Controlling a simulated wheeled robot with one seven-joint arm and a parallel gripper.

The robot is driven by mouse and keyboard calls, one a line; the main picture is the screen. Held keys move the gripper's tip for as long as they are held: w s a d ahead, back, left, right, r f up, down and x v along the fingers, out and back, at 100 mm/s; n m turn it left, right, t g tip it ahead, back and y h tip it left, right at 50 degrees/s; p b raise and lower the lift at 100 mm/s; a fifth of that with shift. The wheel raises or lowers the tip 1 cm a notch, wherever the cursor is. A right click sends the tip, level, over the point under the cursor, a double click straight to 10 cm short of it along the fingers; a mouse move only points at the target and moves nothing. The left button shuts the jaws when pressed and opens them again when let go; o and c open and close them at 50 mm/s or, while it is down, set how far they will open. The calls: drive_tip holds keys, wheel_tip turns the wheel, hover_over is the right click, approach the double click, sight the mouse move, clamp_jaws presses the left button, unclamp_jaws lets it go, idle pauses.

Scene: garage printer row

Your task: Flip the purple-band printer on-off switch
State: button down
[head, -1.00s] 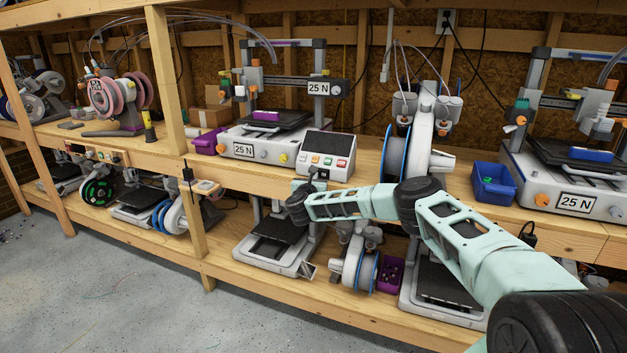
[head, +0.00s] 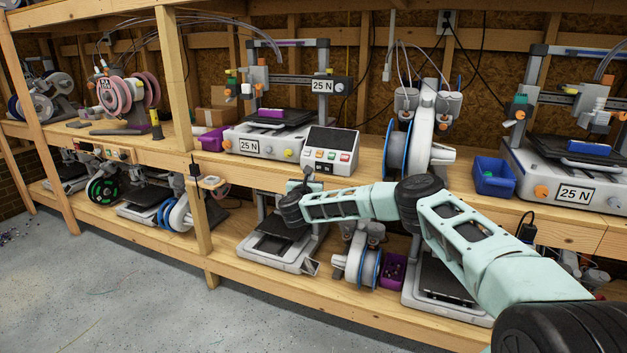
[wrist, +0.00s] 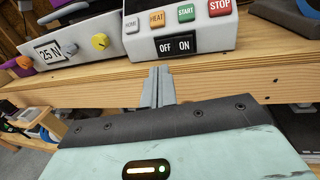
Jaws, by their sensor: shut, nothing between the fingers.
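The purple-band printer (head: 268,140) stands on the upper shelf, with a purple strip along its top bar and a purple piece on its bed. Its sloped control box (head: 330,150) sits at its right front corner. In the wrist view, the box front (wrist: 140,28) carries HOME, HEAT, START and STOP buttons. Below them is a black OFF/ON switch plate (wrist: 178,45); which side is pressed cannot be told. My gripper (wrist: 158,72) is shut and empty, in front of the wooden shelf edge, just below and left of the plate, apparently apart from it.
The shelf's front edge (wrist: 225,72) runs behind my fingers. A yellow knob (wrist: 101,41) and the 25 N label are on the printer base at left. A purple bin (head: 212,140) is left of the printer, a white spool (head: 425,135) right of it. A wooden post (head: 177,75) stands left.

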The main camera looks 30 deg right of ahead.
drive_tip(key=w+a+v, duration=0.1)
drive_tip(key=v, duration=0.6)
drive_tip(key=shift+b, duration=0.3)
drive_tip(key=shift+s, duration=0.1)
